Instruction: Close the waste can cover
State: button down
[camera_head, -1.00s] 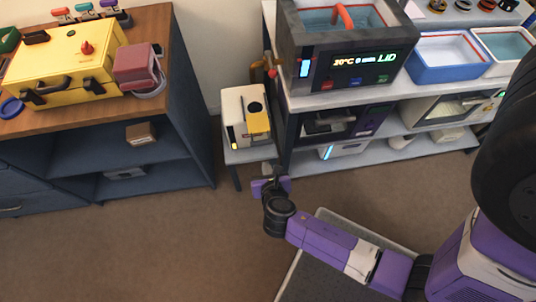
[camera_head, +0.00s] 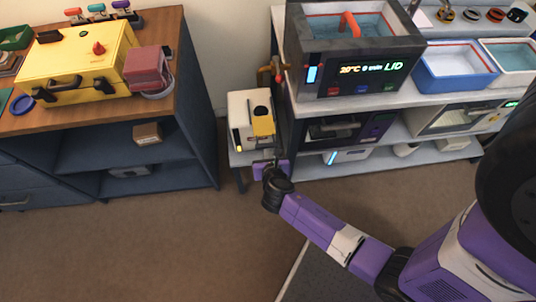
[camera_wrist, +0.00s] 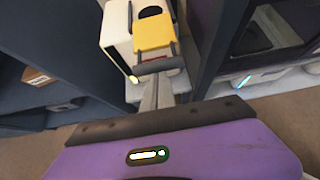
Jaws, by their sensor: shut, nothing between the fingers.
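The waste can (camera_head: 239,119) is a pale, boxy bin with a yellow cover (camera_head: 263,127) on its front upper part. A dark round opening (camera_head: 262,108) shows above the yellow part, so the cover does not hide it. In the wrist view the yellow cover (camera_wrist: 154,36) is straight ahead, with a dark bar (camera_wrist: 158,65) along its near edge. My gripper (camera_head: 273,155) is shut and empty, just in front of the can. Its fingers (camera_wrist: 157,88) point at that bar; whether they touch it I cannot tell.
The can stands on a low grey stand between a blue cabinet (camera_head: 196,125) on the left and metal shelves on the right. A water bath (camera_head: 350,60) sits above right. A yellow case (camera_head: 75,65) lies on the cabinet. The floor in front is clear.

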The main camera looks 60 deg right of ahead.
aim_at(264, 131)
jog(key=w+d, duration=0.1)
jog(key=d, duration=0.1)
jog(key=w+d+p, duration=0.1)
jog(key=w+d, duration=0.1)
jog(key=w+d+p, duration=0.1)
jog(key=w+d, duration=0.1)
jog(key=shift+d+r, duration=0.15)
